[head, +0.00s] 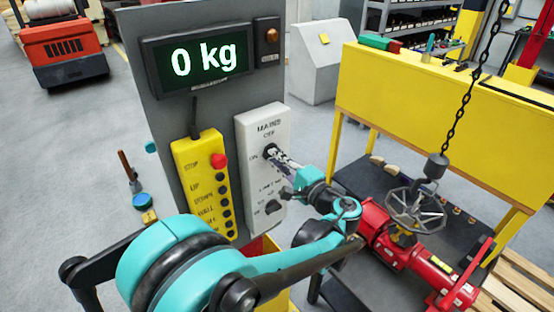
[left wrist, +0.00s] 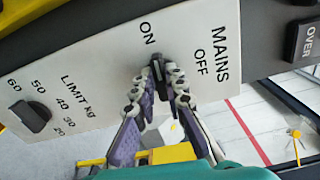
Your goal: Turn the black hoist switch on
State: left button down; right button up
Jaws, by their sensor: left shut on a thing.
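The black hoist switch (head: 269,150) is a small knob on the white MAINS panel (head: 279,120), with OFF printed above it and ON to its left. My left gripper (head: 273,157) reaches it from the lower right, fingertips around the knob. In the left wrist view, the fingertips of my left gripper (left wrist: 162,78) are shut on the knob (left wrist: 157,67) from both sides. The knob's long side lies roughly towards the ON mark; the fingers partly hide it. My right gripper is not in view.
A lit display (head: 200,62) reads 0 kg, beside an amber lamp (head: 272,35). A yellow pendant (head: 203,180) with buttons hangs left of the panel. A LIMIT knob (head: 272,207) sits below the switch. A red valve actuator (head: 425,265) lies on the bench to the right, under a chain.

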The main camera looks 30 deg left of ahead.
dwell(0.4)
pick_arm(q)
jog(key=c, duration=1.6)
grip_release()
jog(key=shift+o, duration=0.2)
jog(key=v, duration=1.2)
jog(key=shift+f, duration=0.1)
